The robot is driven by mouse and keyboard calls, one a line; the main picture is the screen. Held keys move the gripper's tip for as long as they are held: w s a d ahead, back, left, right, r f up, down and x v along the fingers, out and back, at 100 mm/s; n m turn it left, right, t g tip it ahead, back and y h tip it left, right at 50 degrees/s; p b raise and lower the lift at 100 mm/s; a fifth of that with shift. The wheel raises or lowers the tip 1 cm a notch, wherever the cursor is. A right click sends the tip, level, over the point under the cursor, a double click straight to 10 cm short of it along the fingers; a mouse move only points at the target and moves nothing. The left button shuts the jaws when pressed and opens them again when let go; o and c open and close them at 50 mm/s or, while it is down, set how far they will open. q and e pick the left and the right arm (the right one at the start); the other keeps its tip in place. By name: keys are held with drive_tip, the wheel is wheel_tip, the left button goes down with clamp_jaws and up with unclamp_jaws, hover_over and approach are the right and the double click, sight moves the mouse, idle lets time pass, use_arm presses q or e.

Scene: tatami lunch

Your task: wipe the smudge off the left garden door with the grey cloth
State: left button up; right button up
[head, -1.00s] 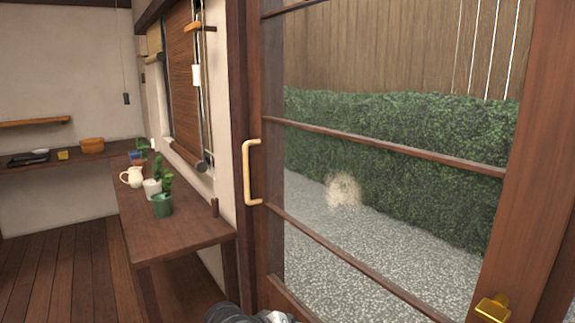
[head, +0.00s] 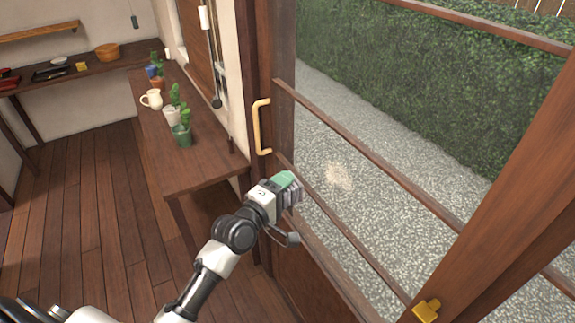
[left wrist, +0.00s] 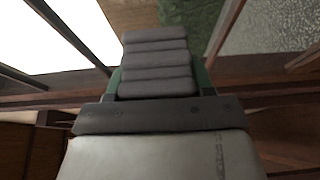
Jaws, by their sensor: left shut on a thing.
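The left garden door (head: 372,164) is glass in a dark wood frame with crossbars. A pale beige smudge (head: 338,176) shows on its glass. My left gripper (head: 290,189) is shut on the grey cloth (head: 294,196), which looks like a ribbed, folded pad. It is left of the smudge and slightly lower in the picture, near the door's left part. I cannot tell whether the cloth touches the door. In the left wrist view the cloth (left wrist: 157,62) sits between green finger edges. The smudge cannot be made out there. My right gripper is not in view.
A pale handle (head: 257,127) stands out at the door's left edge, and a brass knob (head: 427,311) sits low at right. A wooden side table (head: 195,165) with potted plants (head: 182,135) and a white jug (head: 152,98) stands left. The wood floor (head: 105,205) is open.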

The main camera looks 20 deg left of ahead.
sight(320, 168)
use_arm(q)
drive_tip(key=shift+r, duration=0.2)
drive_tip(key=shift+w, duration=0.2)
drive_tip(key=w+d, duration=0.1)
drive_tip(key=w, duration=0.1)
drive_tip(key=w+d+b, duration=0.1)
drive_tip(key=w+d, duration=0.1)
drive_tip(key=shift+w+d, duration=0.15)
drive_tip(key=shift+d, duration=0.05)
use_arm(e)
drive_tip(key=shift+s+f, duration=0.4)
use_arm(q)
drive_tip(key=shift+w+d, duration=0.65)
drive_tip(key=shift+w, duration=0.1)
idle(0.4)
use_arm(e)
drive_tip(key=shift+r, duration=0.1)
